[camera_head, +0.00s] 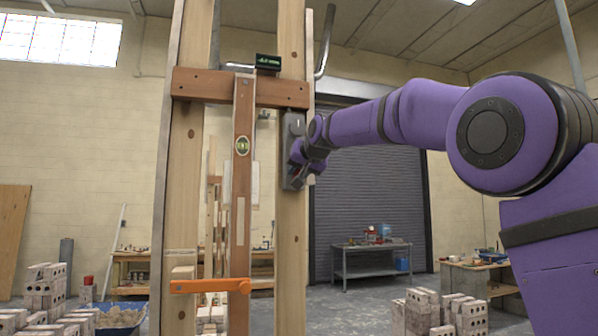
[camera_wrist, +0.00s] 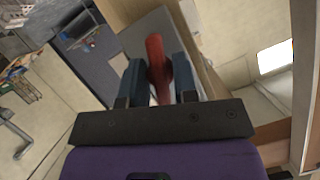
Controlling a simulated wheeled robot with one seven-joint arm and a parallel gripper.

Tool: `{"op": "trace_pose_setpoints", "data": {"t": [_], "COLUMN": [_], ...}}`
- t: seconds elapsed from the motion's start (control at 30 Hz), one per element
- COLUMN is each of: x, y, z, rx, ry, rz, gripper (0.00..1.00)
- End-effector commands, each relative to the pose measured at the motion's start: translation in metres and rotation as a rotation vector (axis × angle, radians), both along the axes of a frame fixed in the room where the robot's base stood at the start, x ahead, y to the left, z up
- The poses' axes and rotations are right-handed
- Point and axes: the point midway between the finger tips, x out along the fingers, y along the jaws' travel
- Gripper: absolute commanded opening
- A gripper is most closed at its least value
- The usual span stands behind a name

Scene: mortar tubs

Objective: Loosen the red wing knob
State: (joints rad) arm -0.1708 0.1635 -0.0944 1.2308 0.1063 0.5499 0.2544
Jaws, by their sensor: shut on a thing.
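The red wing knob (camera_wrist: 156,52) stands upright between the two blue-grey fingers of my gripper (camera_wrist: 159,74) in the wrist view. The fingers are shut on it from both sides. Behind the knob is a grey plate (camera_wrist: 160,25). In the head view this grey plate (camera_head: 290,135) is fixed to the right wooden post (camera_head: 291,225). My gripper (camera_head: 298,160) meets it from the right there, and the knob is mostly hidden by my gripper and wrist.
A wooden crosspiece (camera_head: 200,84) joins the posts above, with a small dark display (camera_head: 268,62) on top. A spirit level (camera_head: 242,190) hangs between the posts, with an orange bar (camera_head: 205,286) low down. Brick stacks (camera_head: 440,312) and a workbench (camera_head: 372,250) stand farther off.

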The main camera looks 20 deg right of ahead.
Motion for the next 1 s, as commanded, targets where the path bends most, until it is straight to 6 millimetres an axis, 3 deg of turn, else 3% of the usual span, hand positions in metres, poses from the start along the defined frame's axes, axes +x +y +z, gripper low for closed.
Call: {"op": "trace_pose_setpoints", "data": {"t": [0.5, 1.0], "x": [0.0003, 0.0003], "y": [0.0011, 0.0011], "z": [-0.0017, -0.0021], "rx": [-0.301, -0.342], "ry": [0.004, 0.005], "rz": [0.000, 0.000], "gripper": [0.04, 0.04]}}
